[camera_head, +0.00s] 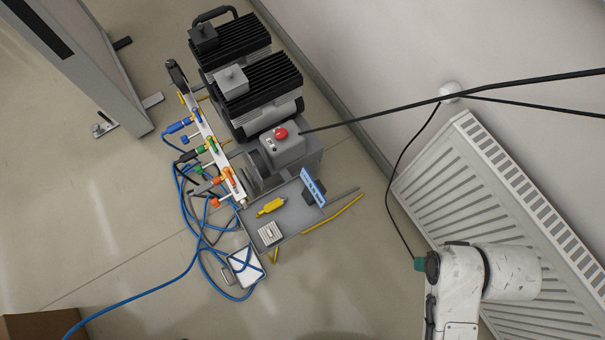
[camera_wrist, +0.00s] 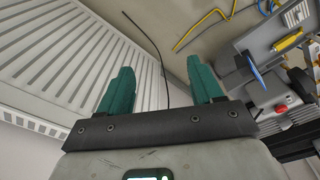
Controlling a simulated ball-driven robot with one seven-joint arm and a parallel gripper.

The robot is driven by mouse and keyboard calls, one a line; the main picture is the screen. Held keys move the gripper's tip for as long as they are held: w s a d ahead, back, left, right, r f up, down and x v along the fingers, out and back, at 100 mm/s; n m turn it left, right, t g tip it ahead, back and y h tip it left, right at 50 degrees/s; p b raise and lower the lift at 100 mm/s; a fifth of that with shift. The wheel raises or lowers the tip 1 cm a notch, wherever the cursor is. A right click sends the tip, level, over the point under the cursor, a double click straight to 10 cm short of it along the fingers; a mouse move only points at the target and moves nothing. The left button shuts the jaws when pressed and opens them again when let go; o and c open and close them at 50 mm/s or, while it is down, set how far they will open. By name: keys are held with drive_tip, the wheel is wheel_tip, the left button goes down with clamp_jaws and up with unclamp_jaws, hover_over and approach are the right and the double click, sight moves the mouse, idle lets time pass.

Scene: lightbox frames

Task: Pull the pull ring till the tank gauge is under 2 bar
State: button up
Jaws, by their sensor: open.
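The compressor (camera_head: 257,95) stands on the floor against the wall, with two black ribbed heads and a grey control box (camera_head: 283,147) with a red knob. I cannot make out the pull ring or a readable tank gauge in either view. My gripper (camera_wrist: 163,80) is open and empty, its two teal fingers apart in the wrist view. It is by the radiator, well apart from the compressor. In the wrist view the control box's red knob (camera_wrist: 281,108) shows at the right edge.
A manifold (camera_head: 212,145) with coloured fittings and tangled blue hoses (camera_head: 185,205) lies left of the compressor. A grey tray (camera_head: 288,215) holds a yellow tool (camera_head: 270,207). Black cables cross towards the wall. A white radiator (camera_head: 480,185) stands at the right. Floor at the lower middle is clear.

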drive_tip(key=w+a+f+n+t+b, duration=0.1)
drive_tip(key=w+f+b, duration=0.2)
drive_tip(key=f+b, duration=1.55)
drive_tip(key=w+a+f+t+b, duration=0.1)
drive_tip(key=w+f+b, duration=0.2)
drive_tip(key=f+b, duration=1.5)
drive_tip(key=w+a+f+n+t+y+p, duration=0.1)
drive_tip(key=w+a+f+n+t+y, duration=0.1)
drive_tip(key=w+a+f+t, duration=0.35)
drive_tip(key=w+a+f+n+t+y+p, duration=0.1)
drive_tip(key=w+a+f+t+y, duration=0.15)
drive_tip(key=w+a, duration=0.55)
drive_tip(key=s+a+r+n+t+y, duration=0.2)
drive_tip(key=a+r+n+t+y, duration=0.15)
drive_tip(key=a+t+y, duration=0.55)
drive_tip(key=shift+g+h, duration=0.25)
drive_tip(key=shift+g, duration=0.35)
drive_tip(key=x, duration=0.5)
drive_tip(key=b+x, duration=0.1)
drive_tip(key=x, duration=0.4)
drive_tip(key=shift+w+a+r, duration=0.15)
drive_tip(key=shift+a, duration=0.3)
